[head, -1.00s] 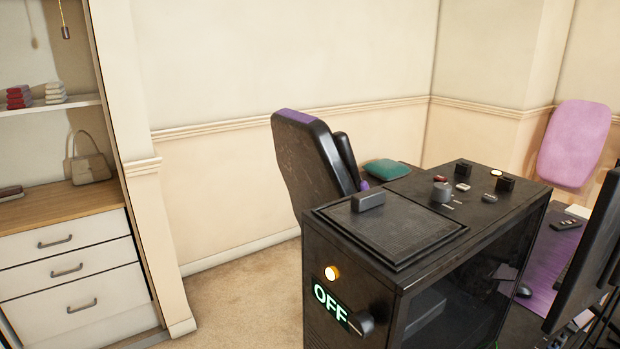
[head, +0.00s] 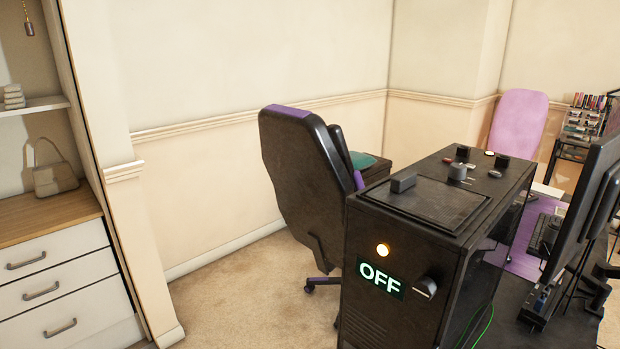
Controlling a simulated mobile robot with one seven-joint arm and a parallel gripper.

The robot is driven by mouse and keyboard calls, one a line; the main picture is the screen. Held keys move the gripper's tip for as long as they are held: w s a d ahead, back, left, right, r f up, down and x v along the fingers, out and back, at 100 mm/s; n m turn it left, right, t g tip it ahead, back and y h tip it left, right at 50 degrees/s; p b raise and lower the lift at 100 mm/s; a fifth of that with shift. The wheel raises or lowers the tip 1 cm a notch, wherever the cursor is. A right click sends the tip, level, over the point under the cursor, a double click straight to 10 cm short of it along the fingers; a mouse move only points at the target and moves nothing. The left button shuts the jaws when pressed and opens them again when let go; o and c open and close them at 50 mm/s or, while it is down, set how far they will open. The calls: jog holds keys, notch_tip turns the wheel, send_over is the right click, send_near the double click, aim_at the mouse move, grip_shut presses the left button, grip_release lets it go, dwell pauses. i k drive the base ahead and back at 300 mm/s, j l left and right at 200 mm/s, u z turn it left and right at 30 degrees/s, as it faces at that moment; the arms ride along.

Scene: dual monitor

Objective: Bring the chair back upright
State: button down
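A black chair with purple trim (head: 300,175) stands behind the black cabinet in the middle of the head view. Its tall back faces me and leans a little, and one caster on a purple-tipped leg shows on the carpet. The cabinet hides much of its seat and base. A pink chair back (head: 518,130) rises at the right behind the desk, with its lower part hidden; I cannot tell how it stands. My gripper is not in view.
The black cabinet with a lit OFF sign (head: 400,235) stands in front of the black chair. A monitor (head: 585,200) and keyboard are at the right. White drawers (head: 45,290) stand at the left. Carpet (head: 235,290) is clear between drawers and cabinet.

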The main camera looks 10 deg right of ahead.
aim_at(307, 161)
jog(key=i+j+z, duration=0.15)
jog(key=j, duration=0.15)
jog(key=j+z, duration=0.1)
jog(key=j, duration=0.25)
jog(key=i+j+z, duration=0.15)
jog(key=j, duration=0.15)
jog(key=i+j+z, duration=0.5)
jog(key=i+j, duration=0.15)
jog(key=i+j+z, duration=0.15)
jog(key=i, duration=0.4)
